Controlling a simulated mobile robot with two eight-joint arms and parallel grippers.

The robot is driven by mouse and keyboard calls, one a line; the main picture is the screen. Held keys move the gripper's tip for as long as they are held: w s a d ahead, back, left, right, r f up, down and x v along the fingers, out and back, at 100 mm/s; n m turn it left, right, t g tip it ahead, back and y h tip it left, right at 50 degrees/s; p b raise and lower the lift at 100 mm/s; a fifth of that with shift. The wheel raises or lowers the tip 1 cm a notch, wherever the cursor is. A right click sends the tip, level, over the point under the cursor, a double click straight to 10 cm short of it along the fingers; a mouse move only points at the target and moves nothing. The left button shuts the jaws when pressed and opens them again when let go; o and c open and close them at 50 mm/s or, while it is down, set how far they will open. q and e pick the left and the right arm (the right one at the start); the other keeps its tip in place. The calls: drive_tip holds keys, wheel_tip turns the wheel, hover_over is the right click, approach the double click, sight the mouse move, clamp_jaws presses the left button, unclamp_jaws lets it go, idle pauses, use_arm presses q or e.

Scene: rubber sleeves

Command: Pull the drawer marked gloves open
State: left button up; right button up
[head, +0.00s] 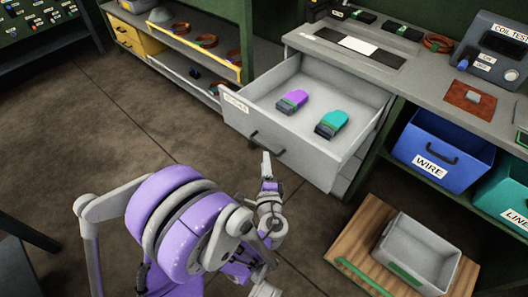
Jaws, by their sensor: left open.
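The drawer (284,152) stands pulled out from under the grey workbench. A white label sits on its left front corner, seen at a steep angle and hard to read. A dark handle (264,144) is on its front. Inside lie a purple rubber sleeve (292,101) and a teal rubber sleeve (332,124), apart from each other. My left gripper (266,160) is open just below the handle, in front of the drawer face. Whether it touches the handle I cannot tell. My right gripper is out of view.
A blue bin (436,155) marked WIRE and a teal bin (503,200) sit on the shelf at right. A grey tray (418,252) rests on a wooden board (352,244) at lower right. The floor (110,125) at left is clear.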

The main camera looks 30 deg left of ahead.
use_arm(q)
drive_tip(key=v, duration=0.3)
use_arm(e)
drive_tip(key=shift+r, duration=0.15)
use_arm(q)
drive_tip(key=shift+a, duration=0.1)
drive_tip(key=s+a+f+n+g+h, duration=0.1)
drive_tip(key=s+f+n+g+h, duration=0.15)
drive_tip(key=s+n+g, duration=0.4)
drive_tip(key=s+d+r+n+g+h+p, duration=0.1)
drive_tip(key=s+d+r+n+g+h, duration=0.1)
drive_tip(key=s+d+n+h, duration=0.6)
wheel_tip(320, 180, up, 24)
drive_tip(key=s+d+m+p, duration=0.1)
drive_tip(key=m+p, duration=0.1)
drive_tip(key=p, duration=1.9)
drive_tip(key=shift+d+t, duration=0.35)
drive_tip(key=shift+t, duration=0.1)
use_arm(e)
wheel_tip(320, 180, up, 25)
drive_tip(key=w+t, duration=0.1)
